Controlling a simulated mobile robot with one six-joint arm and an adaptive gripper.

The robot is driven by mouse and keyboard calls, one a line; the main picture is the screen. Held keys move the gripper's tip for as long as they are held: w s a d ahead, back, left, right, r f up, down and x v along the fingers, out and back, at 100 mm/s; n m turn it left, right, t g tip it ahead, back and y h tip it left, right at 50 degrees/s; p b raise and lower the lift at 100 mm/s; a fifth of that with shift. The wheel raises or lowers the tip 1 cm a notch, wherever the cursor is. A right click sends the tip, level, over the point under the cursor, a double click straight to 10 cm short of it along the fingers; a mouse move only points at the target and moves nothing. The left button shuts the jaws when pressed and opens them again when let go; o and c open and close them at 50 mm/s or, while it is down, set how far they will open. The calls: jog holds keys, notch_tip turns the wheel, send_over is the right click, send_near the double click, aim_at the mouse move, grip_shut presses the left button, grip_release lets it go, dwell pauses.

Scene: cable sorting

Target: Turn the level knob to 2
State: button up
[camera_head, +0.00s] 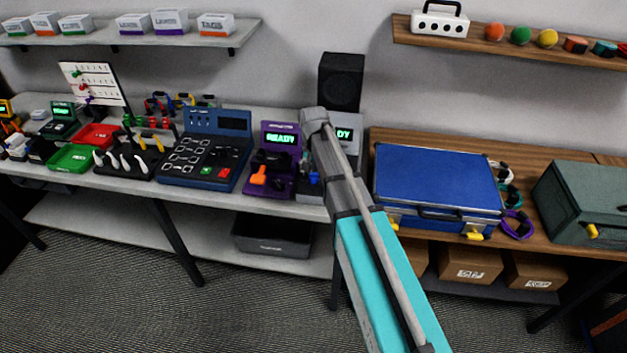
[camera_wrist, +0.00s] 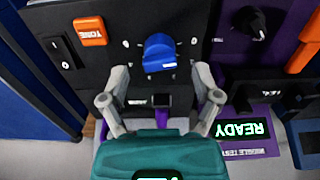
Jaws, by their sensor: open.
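A blue knob (camera_wrist: 158,52) sits on a dark panel in the wrist view, which shows the devices upside down. Small white marks surround the knob, and I cannot read which one it points to. The label below it is too blurred to read. In the head view the blue knob (camera_head: 314,178) shows low on the grey unit, beside my arm. My gripper (camera_wrist: 161,76) is open and empty, its two fingers apart on either side of the knob's line, with the knob just beyond the fingertips. I see no contact. In the head view my arm hides part of the grey unit.
An orange TONE button (camera_wrist: 90,30) and a black rocker switch (camera_wrist: 60,52) lie left of the knob in the wrist view. A purple tester (camera_wrist: 245,65) with a black knob stands close on the right. A blue case (camera_head: 438,180) lies right of my arm.

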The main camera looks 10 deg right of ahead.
aim_at(314, 177)
jog(key=shift+f+b, duration=1.1)
jog(key=shift+f, duration=0.25)
grip_shut()
